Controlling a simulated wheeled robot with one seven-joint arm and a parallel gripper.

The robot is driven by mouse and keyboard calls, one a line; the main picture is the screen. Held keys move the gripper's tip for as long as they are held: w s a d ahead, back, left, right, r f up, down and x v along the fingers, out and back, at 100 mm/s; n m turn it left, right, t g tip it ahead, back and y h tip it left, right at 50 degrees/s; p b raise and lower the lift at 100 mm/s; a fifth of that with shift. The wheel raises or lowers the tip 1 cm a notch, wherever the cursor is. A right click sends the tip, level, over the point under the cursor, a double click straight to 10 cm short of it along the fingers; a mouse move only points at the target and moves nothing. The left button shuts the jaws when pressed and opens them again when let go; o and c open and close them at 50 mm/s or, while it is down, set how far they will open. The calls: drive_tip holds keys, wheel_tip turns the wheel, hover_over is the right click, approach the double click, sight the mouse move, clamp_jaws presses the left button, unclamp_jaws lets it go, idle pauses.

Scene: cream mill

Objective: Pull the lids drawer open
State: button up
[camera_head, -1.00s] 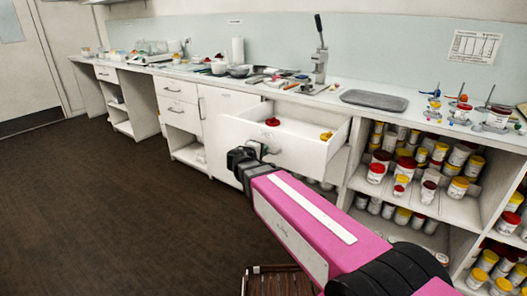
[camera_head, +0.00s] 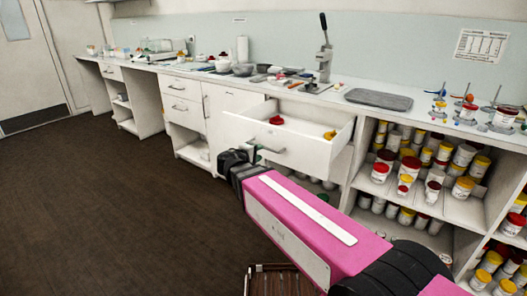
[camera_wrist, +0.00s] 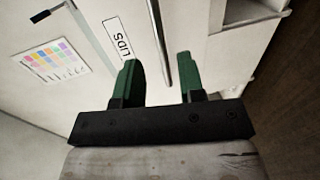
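The lids drawer (camera_head: 290,148) is a white drawer pulled out of the counter. Red lids (camera_head: 276,120) and yellow lids (camera_head: 329,135) lie inside it. In the wrist view its white front carries a label reading LIDS (camera_wrist: 117,38). The drawer's bar handle (camera_wrist: 159,40) appears between the two green fingers of my gripper (camera_wrist: 158,68). The fingers are spread apart and not closed on the bar. In the head view my gripper (camera_head: 254,156) is just in front of the drawer front, close to the handle (camera_head: 272,150).
Shelves of jars (camera_head: 410,170) stand right of the drawer. A cupboard door (camera_head: 222,125) and smaller drawers (camera_head: 180,103) are to its left. A grey tray (camera_head: 378,99) and a lever press (camera_head: 323,60) stand on the counter. The dark floor (camera_head: 90,190) at left is clear.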

drive_tip(key=shift+v, duration=2)
drive_tip(key=s+d+f+m+g+y, duration=0.4)
drive_tip(key=d+f+m+g, duration=0.1)
drive_tip(key=d+f, duration=0.6)
drive_tip(key=s+d+f+m+g+y, duration=0.4)
drive_tip(key=d+f+g, duration=0.3)
drive_tip(key=d+f, duration=0.4)
drive_tip(key=shift+d+f+m+g+y, duration=0.3)
drive_tip(key=shift+d+m+y, duration=0.3)
drive_tip(key=shift+m, duration=0.3)
